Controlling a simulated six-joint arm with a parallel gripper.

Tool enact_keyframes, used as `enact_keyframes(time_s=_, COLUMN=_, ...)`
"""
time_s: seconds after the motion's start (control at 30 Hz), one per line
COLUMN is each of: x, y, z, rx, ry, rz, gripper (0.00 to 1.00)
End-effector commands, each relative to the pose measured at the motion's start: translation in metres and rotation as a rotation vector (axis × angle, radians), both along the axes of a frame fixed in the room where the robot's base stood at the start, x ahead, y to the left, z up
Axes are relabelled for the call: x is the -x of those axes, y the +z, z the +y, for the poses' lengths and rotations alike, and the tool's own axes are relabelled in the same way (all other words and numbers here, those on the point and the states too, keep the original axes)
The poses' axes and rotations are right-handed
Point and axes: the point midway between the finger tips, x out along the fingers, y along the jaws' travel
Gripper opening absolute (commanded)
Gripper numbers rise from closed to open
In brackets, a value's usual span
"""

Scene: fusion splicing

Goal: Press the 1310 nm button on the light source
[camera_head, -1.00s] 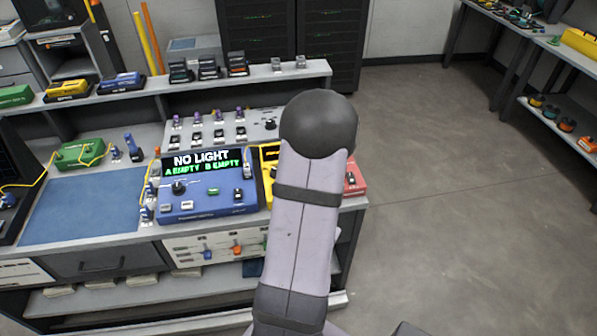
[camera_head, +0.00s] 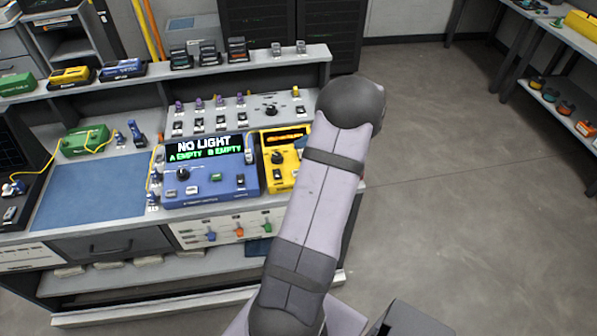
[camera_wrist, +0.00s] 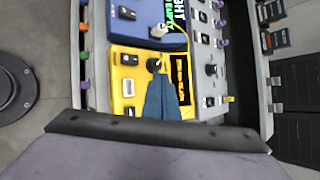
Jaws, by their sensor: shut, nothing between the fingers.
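The yellow unit (camera_head: 270,145) stands right of the blue unit, partly behind my arm; I take it for the light source, but its labels are too small to read. It has an amber display (camera_wrist: 179,79), a black knob (camera_wrist: 153,65) and small buttons, one of them (camera_wrist: 128,58) beside the knob. My gripper (camera_wrist: 159,79) shows in the wrist view as shut, blue tapered fingers, empty, over the yellow unit near the knob and display. Whether it touches is unclear.
The blue unit (camera_head: 212,187) reads "NO LIGHT, A EMPTY, B EMPTY". A blue mat (camera_head: 88,190) lies to its left. A panel of knobs and switches (camera_head: 240,115) stands behind. A shelf with small devices (camera_head: 207,55) runs along the back. Open floor lies right.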

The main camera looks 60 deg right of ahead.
Motion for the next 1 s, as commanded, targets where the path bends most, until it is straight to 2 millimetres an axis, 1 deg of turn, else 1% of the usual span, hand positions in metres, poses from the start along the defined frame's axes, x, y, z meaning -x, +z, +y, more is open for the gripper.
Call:
enact_keyframes(time_s=0.37, x=0.000, y=-0.001, z=0.001, rx=-0.008, ry=-0.005, rz=0.002, gripper=0.00)
enact_keyframes(time_s=0.57, x=0.001, y=-0.005, z=0.001, rx=-0.008, ry=-0.005, rz=0.003, gripper=0.00)
enact_keyframes(time_s=0.77, x=0.000, y=-0.019, z=0.001, rx=-0.009, ry=-0.004, rz=0.002, gripper=0.00)
enact_keyframes(time_s=1.0, x=0.001, y=-0.047, z=0.001, rx=-0.009, ry=-0.004, rz=0.003, gripper=0.00)
